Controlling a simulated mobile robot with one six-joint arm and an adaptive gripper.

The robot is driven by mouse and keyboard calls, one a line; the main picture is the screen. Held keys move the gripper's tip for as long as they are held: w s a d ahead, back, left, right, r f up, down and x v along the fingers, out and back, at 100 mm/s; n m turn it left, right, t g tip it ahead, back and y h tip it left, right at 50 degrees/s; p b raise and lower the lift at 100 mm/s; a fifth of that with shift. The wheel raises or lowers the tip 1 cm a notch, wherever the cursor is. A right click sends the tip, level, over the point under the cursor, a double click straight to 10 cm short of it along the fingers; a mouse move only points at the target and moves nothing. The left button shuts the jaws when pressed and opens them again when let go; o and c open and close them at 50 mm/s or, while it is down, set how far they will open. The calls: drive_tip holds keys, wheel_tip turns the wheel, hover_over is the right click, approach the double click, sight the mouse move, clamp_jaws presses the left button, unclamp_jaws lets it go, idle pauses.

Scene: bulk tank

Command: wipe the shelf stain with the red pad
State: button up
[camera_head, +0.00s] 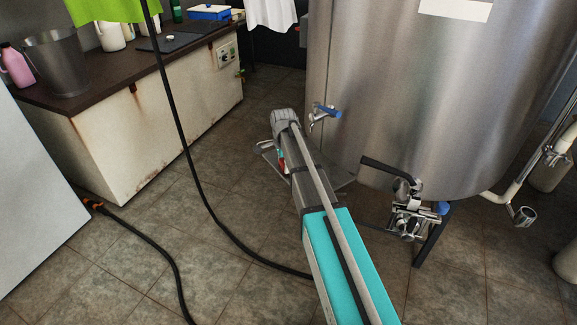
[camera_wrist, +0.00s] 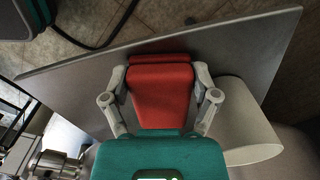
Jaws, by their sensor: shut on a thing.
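My gripper (camera_wrist: 160,78) is shut on the red pad (camera_wrist: 160,97), with a finger on each side of it in the wrist view. The pad is over a flat grey shelf (camera_wrist: 90,85). I cannot tell whether pad and shelf touch. No stain shows on the visible part of the shelf; the part under the pad and gripper is hidden. In the head view my arm hides most of the shelf (camera_head: 343,180), beside the steel tank, and only a sliver of red shows at my gripper.
A pale round container (camera_wrist: 240,125) stands on the shelf, close right of my gripper in the wrist view. The steel tank (camera_head: 420,110) has a blue-handled tap (camera_head: 325,112) near my arm and a valve (camera_head: 405,205) lower right. A black hose (camera_head: 190,160) hangs left.

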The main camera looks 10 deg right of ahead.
drive_tip(key=shift+w+a, duration=0.25)
drive_tip(key=shift+a, duration=0.05)
drive_tip(key=shift+r, duration=0.1)
drive_tip(key=shift+r+p, duration=2.95)
drive_tip(key=shift+p, duration=0.1)
drive_tip(key=shift+r, duration=0.1)
drive_tip(key=shift+r+p, duration=1.4)
drive_tip(key=shift+p, duration=0.1)
wheel_tip(320, 180, up, 12)
drive_tip(key=p, duration=1.2)
drive_tip(key=shift+s+f, duration=0.1)
drive_tip(key=shift+f, duration=0.05)
